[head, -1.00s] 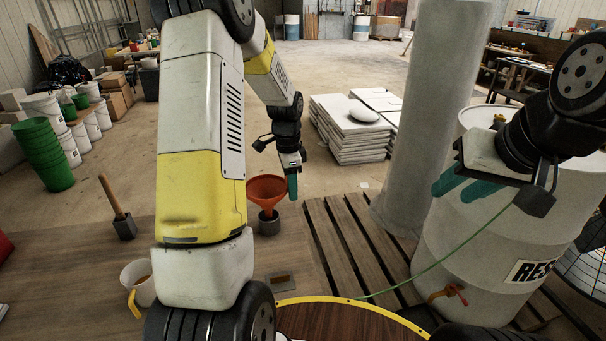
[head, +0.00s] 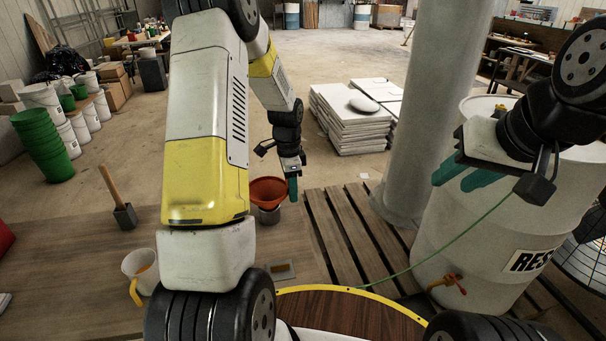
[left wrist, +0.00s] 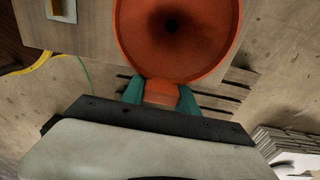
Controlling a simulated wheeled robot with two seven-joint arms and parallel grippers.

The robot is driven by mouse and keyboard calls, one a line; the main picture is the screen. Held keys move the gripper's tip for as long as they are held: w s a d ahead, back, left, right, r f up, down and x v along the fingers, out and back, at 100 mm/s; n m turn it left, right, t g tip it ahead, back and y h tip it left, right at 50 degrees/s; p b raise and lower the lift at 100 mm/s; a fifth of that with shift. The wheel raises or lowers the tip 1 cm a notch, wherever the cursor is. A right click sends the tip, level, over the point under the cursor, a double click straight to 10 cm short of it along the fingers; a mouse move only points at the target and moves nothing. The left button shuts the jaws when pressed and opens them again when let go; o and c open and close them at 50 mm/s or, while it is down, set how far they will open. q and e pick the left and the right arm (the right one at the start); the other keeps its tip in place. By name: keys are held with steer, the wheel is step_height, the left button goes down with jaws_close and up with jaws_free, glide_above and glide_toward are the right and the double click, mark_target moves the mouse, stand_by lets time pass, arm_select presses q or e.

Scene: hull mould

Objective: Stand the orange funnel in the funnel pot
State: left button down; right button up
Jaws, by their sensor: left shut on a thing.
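The orange funnel (head: 269,190) is upright, wide mouth up, directly over the small grey funnel pot (head: 268,216) on the brown board. Its cone sits close above the pot's rim; the spout is out of sight, apparently inside the pot. My left gripper (head: 293,187) is at the funnel's right side. In the left wrist view the teal fingers (left wrist: 160,95) are shut on a tab at the rim of the funnel (left wrist: 205,62), whose dark throat shows. My right gripper (head: 468,178) is empty, in front of the white barrel, its teal fingers a little apart.
A mallet (head: 122,212) and a white jug (head: 140,272) stand on the board to the left. A flat small block (head: 280,270) lies nearer me. A slatted pallet (head: 345,235) and the white barrel (head: 465,235) are to the right.

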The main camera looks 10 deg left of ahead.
arm_select(q)
steer(key=c, duration=0.9)
jaws_free()
steer(key=shift+o, duration=0.2)
steer(key=shift+r, duration=0.1)
step_height(320, 180, up, 7)
steer(key=shift+a, duration=0.15)
steer(key=shift+s+r, duration=0.1)
steer(key=shift+r, duration=0.25)
